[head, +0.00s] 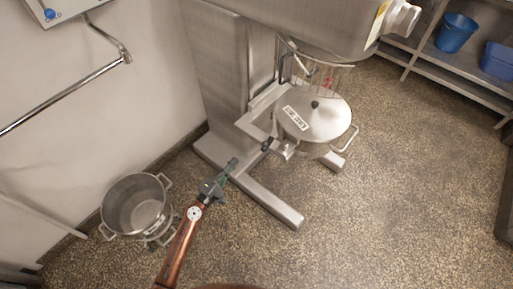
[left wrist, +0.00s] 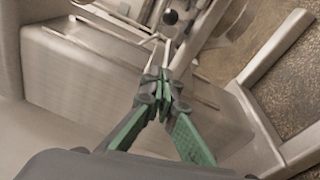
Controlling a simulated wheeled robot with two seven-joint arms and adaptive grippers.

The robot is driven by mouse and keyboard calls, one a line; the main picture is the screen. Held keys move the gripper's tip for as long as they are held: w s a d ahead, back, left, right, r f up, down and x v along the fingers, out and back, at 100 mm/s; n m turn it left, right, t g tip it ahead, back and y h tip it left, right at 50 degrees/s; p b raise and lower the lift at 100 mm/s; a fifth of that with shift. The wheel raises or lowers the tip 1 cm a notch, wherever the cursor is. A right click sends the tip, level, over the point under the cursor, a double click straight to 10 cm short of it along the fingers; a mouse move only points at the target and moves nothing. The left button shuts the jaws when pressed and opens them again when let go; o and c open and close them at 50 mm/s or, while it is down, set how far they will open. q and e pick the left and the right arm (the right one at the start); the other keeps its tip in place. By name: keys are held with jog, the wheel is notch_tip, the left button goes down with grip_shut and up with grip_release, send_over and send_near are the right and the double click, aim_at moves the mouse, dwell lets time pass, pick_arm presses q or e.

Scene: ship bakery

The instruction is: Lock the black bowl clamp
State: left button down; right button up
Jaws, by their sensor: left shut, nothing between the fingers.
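The black bowl clamp (head: 267,144) is a small dark handle at the left side of the mixer bowl, beside the bowl's support arm. The mixer bowl (head: 313,118) sits under the mixer head, with a pale, labelled top and a side handle. My left gripper (head: 233,164) is shut and empty, a short way below and left of the clamp, apart from it. In the left wrist view the gripper's green-padded fingers (left wrist: 164,82) are together. A black ball on a stem (left wrist: 170,17) shows beyond the fingertips; I cannot tell surely whether it is the clamp. My right gripper is not in view.
The steel mixer's base leg (head: 270,202) runs along the floor just right of my left gripper. A steel pot (head: 108,208) on a wheeled base stands at the left by the wall. Blue tubs (head: 456,32) sit on a shelf at upper right. The right-hand floor is clear.

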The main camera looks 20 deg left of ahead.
pick_arm(q)
jog(key=w+d+r, duration=0.1)
jog(key=w+d, duration=0.5)
jog(key=w, duration=0.3)
jog(key=shift+w, duration=0.4)
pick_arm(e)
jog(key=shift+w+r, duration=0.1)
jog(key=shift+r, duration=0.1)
